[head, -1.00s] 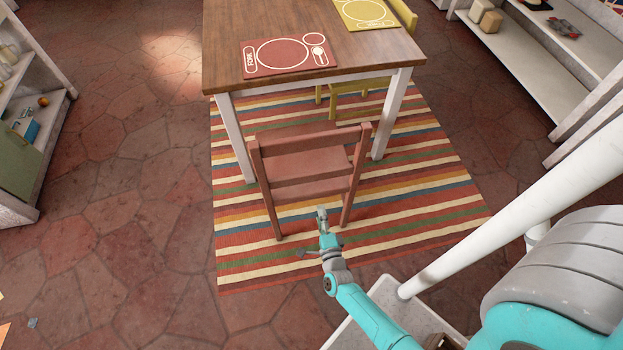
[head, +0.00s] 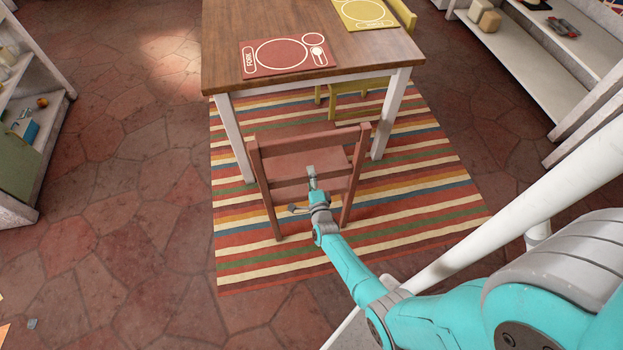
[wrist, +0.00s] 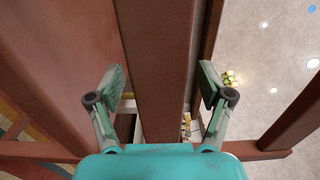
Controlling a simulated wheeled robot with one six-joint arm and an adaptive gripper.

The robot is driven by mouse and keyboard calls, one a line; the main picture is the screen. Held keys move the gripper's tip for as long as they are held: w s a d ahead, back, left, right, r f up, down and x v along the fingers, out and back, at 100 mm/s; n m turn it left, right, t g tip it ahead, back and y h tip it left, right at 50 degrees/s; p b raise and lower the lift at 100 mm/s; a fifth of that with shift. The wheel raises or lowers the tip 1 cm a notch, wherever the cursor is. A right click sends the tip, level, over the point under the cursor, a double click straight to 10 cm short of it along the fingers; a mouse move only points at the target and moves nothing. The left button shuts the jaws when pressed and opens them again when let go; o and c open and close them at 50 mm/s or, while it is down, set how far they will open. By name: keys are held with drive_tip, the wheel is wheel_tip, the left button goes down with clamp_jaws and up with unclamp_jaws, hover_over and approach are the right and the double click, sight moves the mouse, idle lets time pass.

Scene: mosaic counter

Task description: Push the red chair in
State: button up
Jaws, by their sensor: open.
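The red chair (head: 298,141) stands on the striped rug at the near side of the table, its back toward me and its seat (head: 290,162) partly hidden behind the back. My gripper (head: 311,170) is open at the lower slat of the chair's back, near its middle. In the wrist view the slat (wrist: 160,60) runs between the two spread fingers of my gripper (wrist: 162,82), with a gap visible on both sides. The wooden table (head: 224,55) has white legs and carries a red place mat (head: 262,66) on the chair's side.
A yellow chair (head: 402,15) stands at the table's far right side, beside a yellow mat (head: 350,20). The striped rug (head: 420,230) lies under table and chair. Shelves stand at the left (head: 50,130) and right (head: 520,60).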

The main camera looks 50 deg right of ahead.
drive_tip(key=shift+w+d, duration=0.1)
drive_tip(key=shift+w, duration=0.05)
clamp_jaws()
drive_tip(key=shift+r, duration=0.1)
idle(0.8)
